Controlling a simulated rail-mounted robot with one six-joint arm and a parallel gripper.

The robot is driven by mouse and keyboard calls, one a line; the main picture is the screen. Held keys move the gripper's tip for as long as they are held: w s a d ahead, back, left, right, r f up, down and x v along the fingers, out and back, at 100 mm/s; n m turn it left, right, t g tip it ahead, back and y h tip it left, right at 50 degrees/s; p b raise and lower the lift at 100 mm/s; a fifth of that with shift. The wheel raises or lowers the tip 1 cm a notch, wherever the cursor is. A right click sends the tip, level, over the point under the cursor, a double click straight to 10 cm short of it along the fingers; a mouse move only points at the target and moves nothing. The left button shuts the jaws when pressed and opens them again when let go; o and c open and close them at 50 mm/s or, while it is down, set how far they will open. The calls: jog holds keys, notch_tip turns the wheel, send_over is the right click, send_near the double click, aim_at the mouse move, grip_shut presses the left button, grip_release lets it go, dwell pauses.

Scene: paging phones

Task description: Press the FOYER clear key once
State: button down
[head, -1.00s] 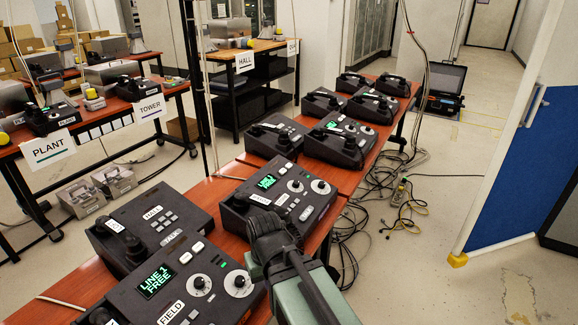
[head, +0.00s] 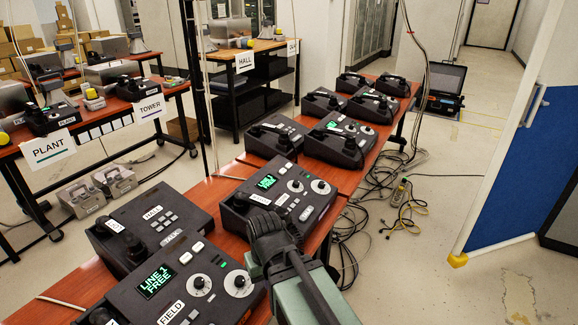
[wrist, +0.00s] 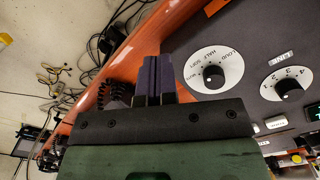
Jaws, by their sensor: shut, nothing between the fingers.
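My gripper (head: 272,226) is shut and empty, in the air over the right side of the table, between the two nearer dial phones. In the wrist view its closed fingers (wrist: 155,80) are over the table edge, beside a grey phone panel (wrist: 265,45) with two white-ringed dials. No label reading FOYER can be made out. The nearest phone (head: 118,290) is marked FIELD, with a screen (head: 157,281) reading LINE 1 FREE. The phone behind it (head: 312,205) has a lit green screen; its label is too small to read. My gripper hides part of the table between them.
A keypad phone marked HALL (head: 180,205) sits left of the gripper. More dark phones (head: 340,140) line the orange table farther back. Cables (head: 350,235) hang and lie at the table's right. PLANT (head: 48,148) and TOWER (head: 150,106) signs hang on the left table.

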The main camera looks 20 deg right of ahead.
jog(key=w+r+t+y+p, duration=0.1)
jog(key=w+r+y, duration=0.1)
jog(key=w, duration=0.6)
jog(key=w+r+t+y+p, duration=0.1)
jog(key=w+r+y, duration=0.15)
jog(key=w, duration=0.65)
notch_tip(320, 180, up, 8)
jog(key=m+t+h+p, duration=0.1)
jog(key=m+t+p, duration=0.1)
jog(key=m+t, duration=0.65)
send_over(289, 166)
jog(key=s+d, duration=0.2)
jog(key=d, duration=0.1)
jog(key=shift+s+a+n+t, duration=0.15)
jog(key=shift+n+t, duration=0.4)
jog(key=shift+f, duration=0.1)
jog(key=f+b, duration=0.2)
jog(key=b, duration=0.1)
jog(key=w+a+f+b, duration=0.1)
jog(key=f+b, duration=0.1)
jog(key=f, duration=0.1)
jog(key=f+b, duration=0.3)
jog(key=shift+w+a+f+b, duration=0.15)
jog(key=shift+w+f+b, duration=0.1)
jog(key=shift+w+b, duration=0.15)
